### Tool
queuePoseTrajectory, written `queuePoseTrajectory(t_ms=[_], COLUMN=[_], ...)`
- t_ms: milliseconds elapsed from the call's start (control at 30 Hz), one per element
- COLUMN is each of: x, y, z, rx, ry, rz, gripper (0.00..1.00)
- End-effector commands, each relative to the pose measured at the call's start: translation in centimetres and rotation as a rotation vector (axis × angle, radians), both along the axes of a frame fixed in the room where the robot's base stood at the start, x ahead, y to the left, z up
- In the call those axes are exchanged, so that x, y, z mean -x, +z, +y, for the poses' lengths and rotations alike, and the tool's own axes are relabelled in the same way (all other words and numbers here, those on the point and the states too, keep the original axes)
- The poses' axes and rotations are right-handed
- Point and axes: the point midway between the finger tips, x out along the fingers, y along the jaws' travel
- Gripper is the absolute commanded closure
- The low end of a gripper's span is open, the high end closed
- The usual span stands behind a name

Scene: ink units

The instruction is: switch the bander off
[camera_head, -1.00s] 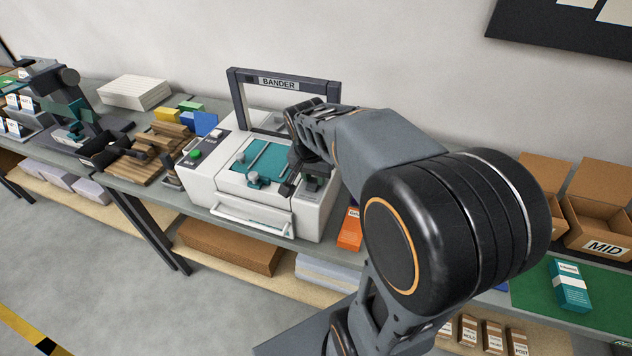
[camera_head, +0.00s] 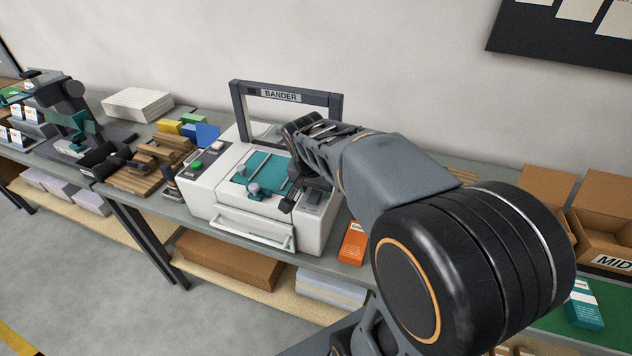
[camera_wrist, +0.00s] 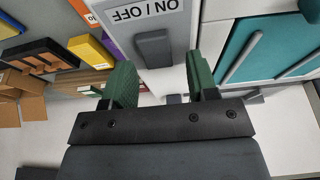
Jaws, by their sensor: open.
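The bander (camera_head: 235,205) is a white machine with a teal top plate and a dark arch labelled BANDER, standing on the bench. In the wrist view its ON / OFF label (camera_wrist: 148,12) appears upside down, beside a dark grey rocker switch (camera_wrist: 153,48) on the white housing (camera_wrist: 185,62). My gripper (camera_wrist: 160,75) is open and empty. Its two green fingers straddle the switch's side of the picture, with the switch between and beyond them; contact cannot be told. In the head view my gripper (camera_head: 296,200) is over the bander's right side, mostly hidden by my arm.
An orange box (camera_head: 352,243) stands just right of the bander. Wooden blocks (camera_head: 150,165) and a dark press lie to its left. Open cardboard boxes (camera_head: 600,215) and a teal box (camera_head: 583,303) are at the far right. The wall is close behind.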

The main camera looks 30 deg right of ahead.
Motion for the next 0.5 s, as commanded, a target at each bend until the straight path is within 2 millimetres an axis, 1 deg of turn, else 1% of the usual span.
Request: queuePoseTrajectory(t_ms=[67,167,500], x=[0.0,0.2,1.6], y=[0.4,1.6,8.1], z=[0.1,0.4,1.8], rx=[0.0,0.001,0.0], ry=[0.001,0.002,0.002], rz=[-0.003,-0.005,-0.006], gripper=[0.47,0.47,0.47])
